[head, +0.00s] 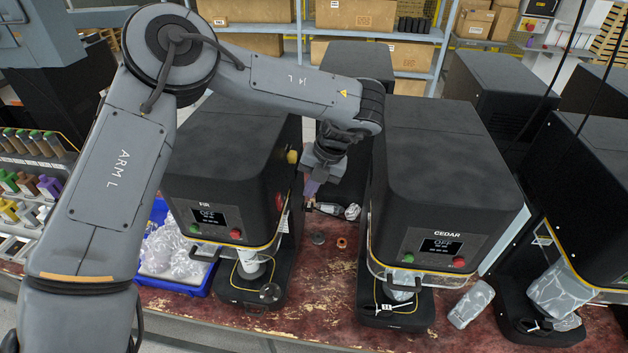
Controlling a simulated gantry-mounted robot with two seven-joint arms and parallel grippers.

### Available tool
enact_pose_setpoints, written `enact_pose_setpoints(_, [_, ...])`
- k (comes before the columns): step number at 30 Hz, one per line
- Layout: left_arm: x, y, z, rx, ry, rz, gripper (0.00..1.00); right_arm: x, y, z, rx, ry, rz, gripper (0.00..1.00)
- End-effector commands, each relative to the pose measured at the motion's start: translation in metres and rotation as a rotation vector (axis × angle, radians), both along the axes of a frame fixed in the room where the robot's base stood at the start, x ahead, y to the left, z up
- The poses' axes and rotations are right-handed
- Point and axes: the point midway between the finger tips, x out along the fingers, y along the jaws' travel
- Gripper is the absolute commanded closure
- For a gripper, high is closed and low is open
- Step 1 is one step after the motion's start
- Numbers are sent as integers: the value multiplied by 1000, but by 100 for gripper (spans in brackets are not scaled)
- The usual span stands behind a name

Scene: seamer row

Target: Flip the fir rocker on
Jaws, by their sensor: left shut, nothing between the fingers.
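The fir machine (225,150) is a black seamer labelled FIR. Its front display (208,216) reads OFF, with a green button (194,228) and a red button (236,233) beside it. A small yellow part (292,156) shows on its right side; I cannot make out a rocker there for certain. My left gripper (311,188) hangs in the gap between the fir and cedar machines, close to the fir machine's right side. Its fingers are shut and empty; whether they touch the machine is unclear. My right gripper is out of view.
The cedar machine (440,160), also showing OFF, stands right of the gap. A blue bin (180,286) of clear plastic pieces sits left of the fir machine. A bottle-like item (352,212) and small rings (341,242) lie in the gap on the worn red bench (320,290).

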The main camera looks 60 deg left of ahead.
Motion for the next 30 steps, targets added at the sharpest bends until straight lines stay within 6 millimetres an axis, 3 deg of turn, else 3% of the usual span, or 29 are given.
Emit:
enact_pose_setpoints(9, [-15, 13, -54, -3, 3, 1, 100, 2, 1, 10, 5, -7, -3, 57])
enact_pose_setpoints(18, [-37, 36, -54, -2, -1, 1, 100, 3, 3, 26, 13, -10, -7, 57])
enact_pose_setpoints(30, [-41, 40, -56, 0, -2, 1, 100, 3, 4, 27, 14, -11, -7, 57])
